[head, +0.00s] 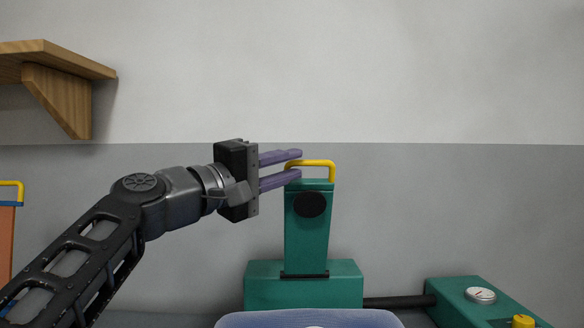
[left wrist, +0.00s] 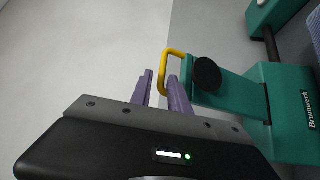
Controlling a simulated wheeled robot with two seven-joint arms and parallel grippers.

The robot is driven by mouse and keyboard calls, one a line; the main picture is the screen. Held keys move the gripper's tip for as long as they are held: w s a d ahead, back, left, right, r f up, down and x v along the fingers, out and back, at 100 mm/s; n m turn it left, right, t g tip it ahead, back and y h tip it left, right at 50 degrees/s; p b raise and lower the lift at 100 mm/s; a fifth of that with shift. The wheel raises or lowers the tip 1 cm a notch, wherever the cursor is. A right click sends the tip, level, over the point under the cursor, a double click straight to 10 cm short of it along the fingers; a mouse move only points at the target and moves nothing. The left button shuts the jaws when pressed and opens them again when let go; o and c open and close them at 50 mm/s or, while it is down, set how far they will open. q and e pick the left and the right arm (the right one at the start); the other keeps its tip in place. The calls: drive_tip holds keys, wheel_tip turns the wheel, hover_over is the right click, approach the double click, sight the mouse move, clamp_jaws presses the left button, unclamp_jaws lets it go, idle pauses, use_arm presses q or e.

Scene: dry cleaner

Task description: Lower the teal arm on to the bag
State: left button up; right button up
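The teal arm (head: 307,240) stands upright on a teal base (head: 262,288) in the head view, with a round black knob on its face. A yellow handle (head: 320,162) tops it. My left gripper (head: 299,164) has its purple fingers apart, with part of the handle between them; gaps show in the left wrist view, where the gripper (left wrist: 160,76), handle (left wrist: 174,52) and teal arm (left wrist: 232,92) all appear. A blue-grey padded surface (head: 270,320) shows at the bottom edge; I cannot make out a bag there. My right gripper is not in view.
A teal box (head: 455,297) with a dial and a yellow knob stands at lower right, joined to the base by a black tube (head: 400,301). A wooden shelf (head: 60,95) is on the left wall. An orange item with a yellow handle (head: 12,184) is at the left edge.

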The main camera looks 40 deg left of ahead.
use_arm(q)
drive_tip(key=shift+b+v, duration=0.35)
drive_tip(key=shift+v, duration=0.65)
drive_tip(key=b+v, duration=0.2)
drive_tip(key=v, duration=0.4)
drive_tip(key=shift+s+f, duration=0.2)
drive_tip(key=shift+s, duration=0.05)
drive_tip(key=shift+a, duration=0.1)
drive_tip(key=shift+c, duration=0.6)
